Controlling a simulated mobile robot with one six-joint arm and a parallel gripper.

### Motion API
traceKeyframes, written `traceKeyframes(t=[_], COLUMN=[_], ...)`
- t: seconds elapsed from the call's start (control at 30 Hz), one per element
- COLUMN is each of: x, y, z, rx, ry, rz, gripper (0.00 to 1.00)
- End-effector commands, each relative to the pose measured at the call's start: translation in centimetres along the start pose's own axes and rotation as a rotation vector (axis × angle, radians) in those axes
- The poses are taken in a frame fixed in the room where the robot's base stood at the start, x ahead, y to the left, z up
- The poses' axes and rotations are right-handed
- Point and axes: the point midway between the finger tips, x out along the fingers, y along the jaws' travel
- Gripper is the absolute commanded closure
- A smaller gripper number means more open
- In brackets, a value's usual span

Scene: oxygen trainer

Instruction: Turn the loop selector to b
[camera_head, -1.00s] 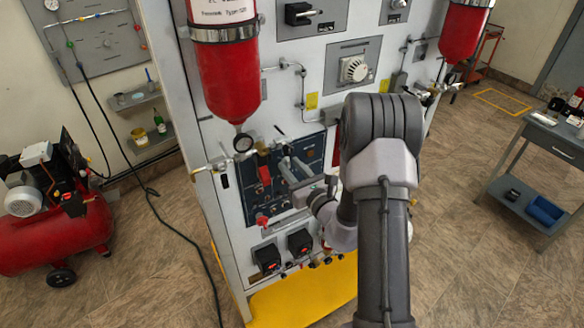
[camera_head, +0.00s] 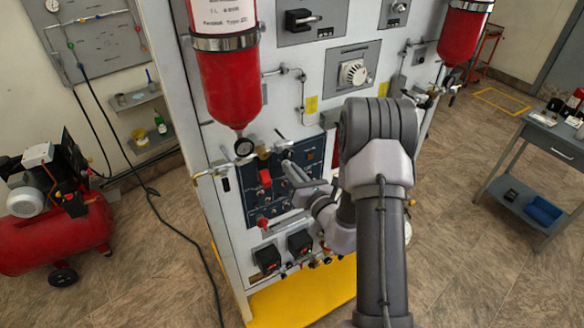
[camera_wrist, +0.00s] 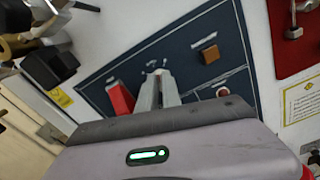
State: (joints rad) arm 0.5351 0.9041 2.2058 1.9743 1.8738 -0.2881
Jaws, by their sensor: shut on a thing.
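My gripper (camera_head: 288,163) reaches the dark blue control panel (camera_head: 262,208) low on the white trainer's front. In the wrist view its two fingers (camera_wrist: 158,84) are close together against the panel (camera_wrist: 215,30), shut on the loop selector. The selector is hidden between the fingertips. Small white marks show on the panel just beyond the tips, too small to read. A red switch cover (camera_wrist: 120,97) is left of the fingers, and a square orange-brown button (camera_wrist: 209,53) is to the right.
Red cylinders (camera_head: 228,85) hang on the trainer's front, with a gauge (camera_head: 244,146) and pipework near my gripper. Two black boxes (camera_head: 300,242) sit below the panel. A red compressor (camera_head: 60,235) stands at left, a side table (camera_head: 535,165) at right.

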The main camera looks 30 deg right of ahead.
Motion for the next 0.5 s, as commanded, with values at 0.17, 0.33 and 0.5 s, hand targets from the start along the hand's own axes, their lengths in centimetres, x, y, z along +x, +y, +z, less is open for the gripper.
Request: traceKeyframes(t=[0.17,0.33,0.5], x=[-0.03,-0.03,-0.02], y=[0.0,-0.03,-0.07], z=[0.19,0.15,0.09], rx=[0.15,0.28,0.384], ry=[0.001,0.001,0.001], rz=[-0.001,-0.001,-0.001], gripper=[1.0,1.0,1.0])
